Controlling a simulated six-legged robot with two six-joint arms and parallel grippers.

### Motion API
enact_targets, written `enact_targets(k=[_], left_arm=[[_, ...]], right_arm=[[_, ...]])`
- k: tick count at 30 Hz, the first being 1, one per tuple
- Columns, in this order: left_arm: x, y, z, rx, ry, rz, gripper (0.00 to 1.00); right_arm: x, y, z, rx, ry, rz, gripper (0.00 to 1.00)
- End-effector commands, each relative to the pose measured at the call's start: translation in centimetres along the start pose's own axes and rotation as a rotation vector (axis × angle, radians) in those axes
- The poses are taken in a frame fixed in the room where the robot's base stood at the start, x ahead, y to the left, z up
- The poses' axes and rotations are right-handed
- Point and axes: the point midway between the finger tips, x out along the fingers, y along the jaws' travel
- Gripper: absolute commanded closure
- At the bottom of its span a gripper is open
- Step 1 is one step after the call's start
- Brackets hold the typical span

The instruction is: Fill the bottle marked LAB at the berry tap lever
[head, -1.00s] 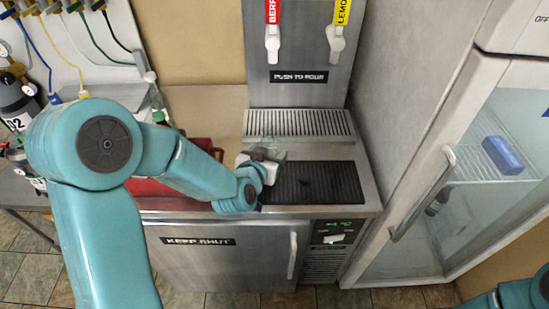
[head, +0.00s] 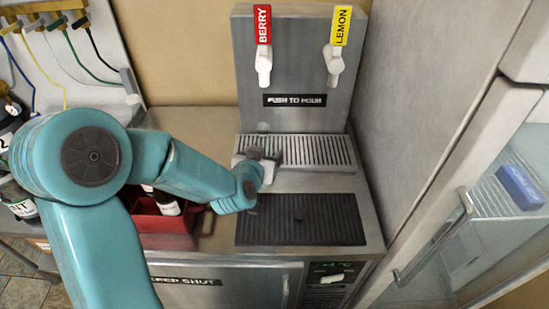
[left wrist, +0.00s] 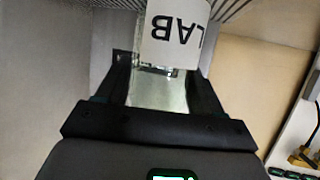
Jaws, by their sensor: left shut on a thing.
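My left gripper (head: 262,155) is over the left end of the drip tray (head: 330,152), below the berry tap in the head view. It is shut on a clear bottle with a white label, and the letters LAB (left wrist: 176,30) read upside down in the left wrist view. In the head view the gripper hides most of the bottle; only a faint clear part shows above it. The berry tap lever (head: 264,25) is red with a white spout (head: 264,65). No stream shows from the spout. My right gripper is out of view.
A yellow LEMON lever (head: 341,25) stands right of the berry one. A black ribbed mat (head: 300,220) lies on the counter in front. A red crate (head: 163,232) with dark bottles is at the left, beside my arm. A glass-door fridge (head: 440,235) bounds the right side.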

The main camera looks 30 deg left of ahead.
Motion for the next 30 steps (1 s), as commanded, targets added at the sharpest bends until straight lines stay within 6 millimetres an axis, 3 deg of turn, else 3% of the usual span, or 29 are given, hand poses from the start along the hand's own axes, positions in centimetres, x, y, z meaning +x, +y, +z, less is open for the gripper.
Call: enact_targets(k=[8, 30], left_arm=[[2.1, -0.8, -1.0, -0.002, 0.002, -0.004, 0.72], [11.3, -3.0, -4.9, 0.0, 0.002, 0.0, 0.72]], right_arm=[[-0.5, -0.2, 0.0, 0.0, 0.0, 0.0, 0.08], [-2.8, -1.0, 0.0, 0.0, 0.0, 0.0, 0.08]])
